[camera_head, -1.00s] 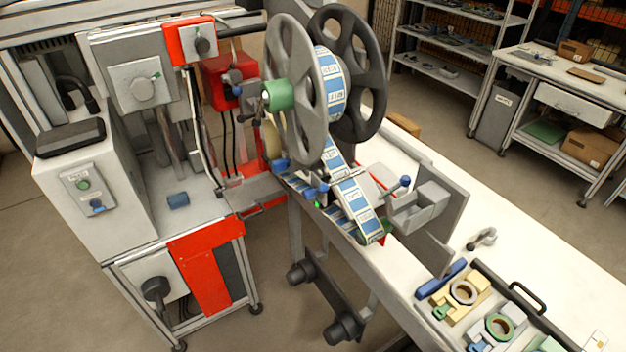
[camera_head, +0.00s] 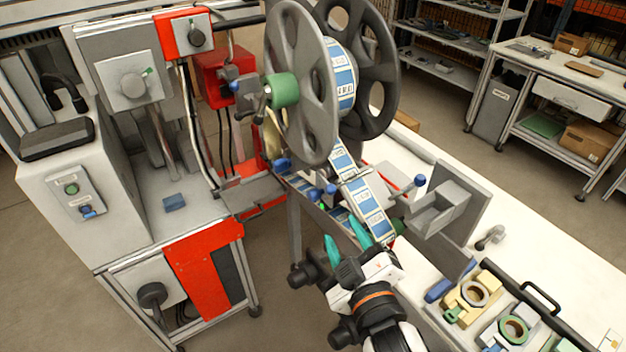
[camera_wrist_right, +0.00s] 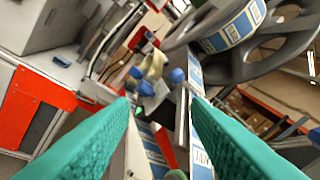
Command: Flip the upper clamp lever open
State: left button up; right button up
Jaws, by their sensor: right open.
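Several blue-knobbed levers sit along the label tape path. One blue knob (camera_head: 282,164) is just below the big grey reel (camera_head: 300,80). A pair of blue knobs (camera_head: 323,192) stands beside the tape (camera_head: 365,208), and another blue knob (camera_head: 419,180) is to the right. I cannot tell which is the upper clamp lever. My right gripper (camera_head: 346,238) is open, its teal fingers below the pair of knobs and apart from them. In the right wrist view, blue knobs (camera_wrist_right: 178,75) show beyond and between the open fingers (camera_wrist_right: 160,105). My left gripper is out of view.
The reel with its green hub (camera_head: 281,91) overhangs the tape path. A grey bracket (camera_head: 436,210) stands right of the tape on the white table (camera_head: 540,235). A tray with ring-shaped parts (camera_head: 513,330) lies at lower right. The floor left of my right gripper is clear.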

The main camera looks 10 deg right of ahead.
aim_at(333, 193)
jog(key=shift+t, duration=0.3)
jog(key=w+r, duration=0.1)
jog(key=w, duration=0.5)
jog(key=w+r, duration=0.1)
jog(key=w, duration=0.3)
jog(key=shift+r+p, duration=0.3)
jog(key=shift+p, duration=0.1)
jog(key=shift+w+f, duration=0.1)
jog(key=shift+w, duration=0.65)
jog(key=shift+c, duration=0.2)
grip_shut()
